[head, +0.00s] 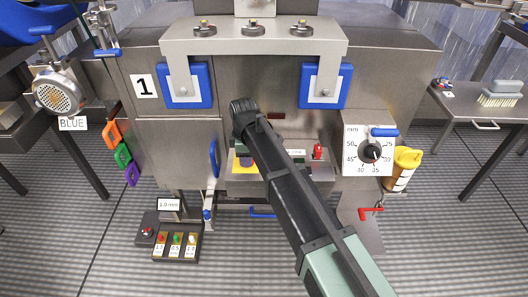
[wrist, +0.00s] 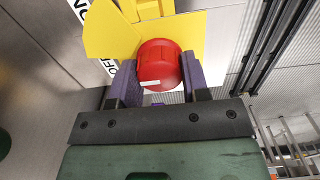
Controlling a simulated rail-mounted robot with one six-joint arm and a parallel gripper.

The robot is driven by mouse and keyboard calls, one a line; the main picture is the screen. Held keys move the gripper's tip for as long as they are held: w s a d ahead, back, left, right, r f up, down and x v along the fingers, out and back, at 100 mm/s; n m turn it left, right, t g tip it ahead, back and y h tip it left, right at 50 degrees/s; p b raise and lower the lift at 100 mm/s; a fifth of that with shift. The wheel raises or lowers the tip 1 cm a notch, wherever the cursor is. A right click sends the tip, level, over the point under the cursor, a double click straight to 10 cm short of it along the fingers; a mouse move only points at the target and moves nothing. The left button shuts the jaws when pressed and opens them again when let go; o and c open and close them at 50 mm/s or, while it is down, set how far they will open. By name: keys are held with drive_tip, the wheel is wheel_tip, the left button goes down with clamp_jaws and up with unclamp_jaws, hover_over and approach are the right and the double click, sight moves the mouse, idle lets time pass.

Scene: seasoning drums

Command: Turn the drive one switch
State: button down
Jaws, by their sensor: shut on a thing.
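A red round knob (wrist: 158,60) with a white mark pointing left sits on a yellow plate (wrist: 104,32) in the wrist view. ON and OFF labels (wrist: 107,66) show partly at its left. My gripper (wrist: 158,80) has its two purple fingers on either side of the knob and is shut on it. The knob itself is hidden there.
A blue handle (head: 213,157) is close left of my gripper. A dial panel (head: 369,135) stands to the right, and a button box (head: 177,245) is at the lower left.

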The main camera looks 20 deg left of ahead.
idle(0.5)
drive_tip(key=c, duration=0.6)
unclamp_jaws()
wheel_tip(320, 180, up, 11)
drive_tip(key=p, duration=1)
drive_tip(key=shift+p, duration=0.4)
drive_tip(key=shift+f, duration=0.1)
